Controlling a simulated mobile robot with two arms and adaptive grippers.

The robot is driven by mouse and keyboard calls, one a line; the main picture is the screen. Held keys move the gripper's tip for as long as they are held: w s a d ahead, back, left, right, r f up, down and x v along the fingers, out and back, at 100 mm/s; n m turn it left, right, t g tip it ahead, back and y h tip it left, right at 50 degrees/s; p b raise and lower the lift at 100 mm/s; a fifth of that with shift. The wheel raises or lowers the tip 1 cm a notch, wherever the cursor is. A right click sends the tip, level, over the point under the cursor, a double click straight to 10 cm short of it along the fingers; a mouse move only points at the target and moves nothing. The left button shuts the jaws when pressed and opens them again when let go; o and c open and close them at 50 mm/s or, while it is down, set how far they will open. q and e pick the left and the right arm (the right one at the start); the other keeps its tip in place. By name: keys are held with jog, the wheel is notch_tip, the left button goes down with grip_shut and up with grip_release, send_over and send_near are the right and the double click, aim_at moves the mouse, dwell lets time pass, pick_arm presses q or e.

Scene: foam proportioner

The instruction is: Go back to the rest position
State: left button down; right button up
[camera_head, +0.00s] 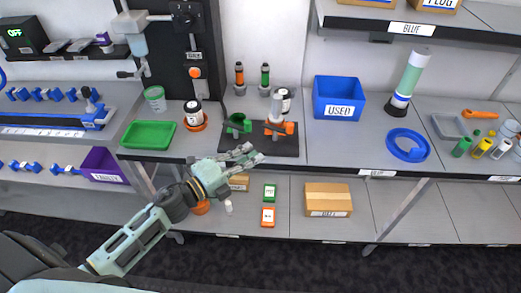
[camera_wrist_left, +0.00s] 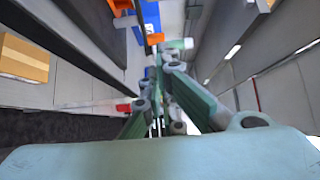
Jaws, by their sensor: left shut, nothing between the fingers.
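My left gripper (camera_head: 254,156) is in the middle of the head view, in front of the workbench's front edge. Its fingers are shut with nothing between them. In the left wrist view the gripper (camera_wrist_left: 157,128) points away from the camera, and its fingers are close together. My left arm comes in from the lower left. My right gripper is in neither view.
The black stand (camera_head: 284,139) with green and orange holders is just behind the gripper. A cardboard box (camera_head: 328,199) is on the lower shelf.

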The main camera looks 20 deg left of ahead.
pick_arm(q)
jog(key=s+a+f+n+g+y, duration=0.2)
jog(key=s+a+f+n+y, duration=0.15)
jog(key=n+y, duration=0.4)
jog(key=s+a+f+n+g+y, duration=0.2)
jog(key=s+a+n+y, duration=0.15)
jog(key=n, duration=0.65)
jog(key=s+d+f+n+g+h, duration=0.15)
jog(key=s+d+g, duration=0.25)
jog(key=s, duration=0.5)
jog(key=s+d+f+n+g+h, duration=0.1)
jog(key=s+d+f+n+g, duration=0.25)
jog(key=s, duration=0.65)
jog(key=s+f+g, duration=0.2)
jog(key=s+f, duration=0.1)
jog(key=f, duration=2.5)
jog(key=s+a+f+g, duration=0.1)
jog(key=s+a+f, duration=0.2)
jog(key=s+f, duration=1.1)
jog(key=shift+s+f+m, duration=0.2)
jog(key=shift+s+m, duration=0.25)
jog(key=shift+s, duration=0.6)
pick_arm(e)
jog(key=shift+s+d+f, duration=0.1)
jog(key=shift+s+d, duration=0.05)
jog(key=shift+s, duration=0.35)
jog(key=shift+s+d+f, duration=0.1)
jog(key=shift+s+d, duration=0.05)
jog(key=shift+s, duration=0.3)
